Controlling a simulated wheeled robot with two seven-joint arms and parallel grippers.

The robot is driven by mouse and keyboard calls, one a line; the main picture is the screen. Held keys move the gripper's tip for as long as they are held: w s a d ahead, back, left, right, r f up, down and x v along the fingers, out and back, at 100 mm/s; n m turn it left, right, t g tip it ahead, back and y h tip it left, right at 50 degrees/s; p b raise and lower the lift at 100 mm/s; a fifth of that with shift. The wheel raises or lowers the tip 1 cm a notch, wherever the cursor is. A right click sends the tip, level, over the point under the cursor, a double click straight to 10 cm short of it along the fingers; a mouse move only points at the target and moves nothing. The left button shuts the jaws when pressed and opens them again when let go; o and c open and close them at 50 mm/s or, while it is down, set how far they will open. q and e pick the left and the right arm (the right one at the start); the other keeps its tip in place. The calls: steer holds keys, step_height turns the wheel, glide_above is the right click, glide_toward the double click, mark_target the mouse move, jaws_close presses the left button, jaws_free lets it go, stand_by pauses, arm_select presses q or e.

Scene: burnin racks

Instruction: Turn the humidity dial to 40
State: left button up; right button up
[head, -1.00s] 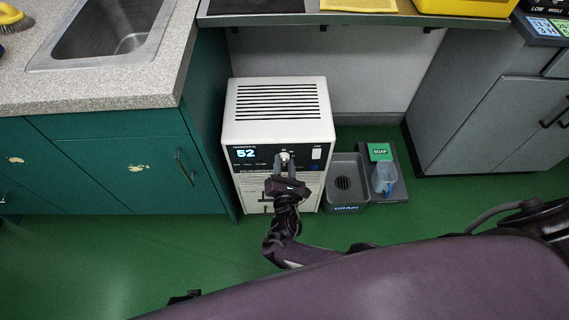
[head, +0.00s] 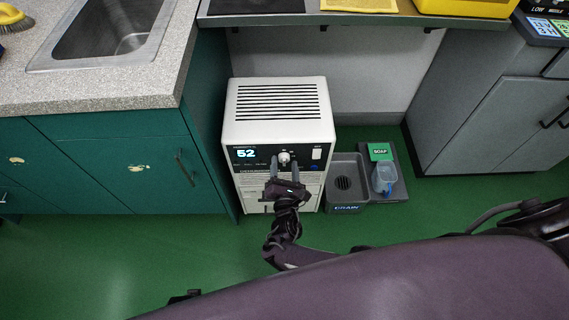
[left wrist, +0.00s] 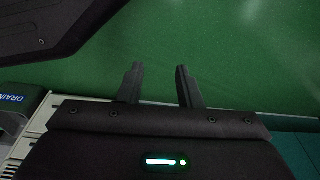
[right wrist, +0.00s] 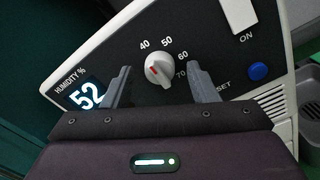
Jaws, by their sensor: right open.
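The white dehumidifier (head: 278,98) stands on the floor between the cabinets. Its humidity dial (right wrist: 160,69) is a light round knob with a red mark on its left side in the right wrist view. Labels 40, 50, 60 and 70 show around it. The display (right wrist: 88,94) reads 52. My right gripper (head: 285,167) is open in front of the panel, fingers apart below the dial and not closed on it. In the right wrist view its fingertips (right wrist: 160,74) lie left and right of the knob. My left gripper (left wrist: 157,76) is open and empty above the green floor.
An ON switch (right wrist: 239,14) and a blue button (right wrist: 258,71) sit right of the dial. A grey drain tray (head: 345,170) and a soap jug (head: 384,178) stand right of the dehumidifier. The teal cabinet (head: 120,165) is close on its left.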

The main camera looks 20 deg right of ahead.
arm_select(q)
steer(key=shift+s+a+f+p, duration=0.1)
steer(key=shift+s+f+p, duration=0.2)
steer(key=shift+s, duration=0.3)
steer(key=shift+s+f+p, duration=0.2)
steer(key=shift+s+f, duration=0.15)
steer(key=shift+s, duration=0.25)
arm_select(e)
steer(key=v, duration=0.7)
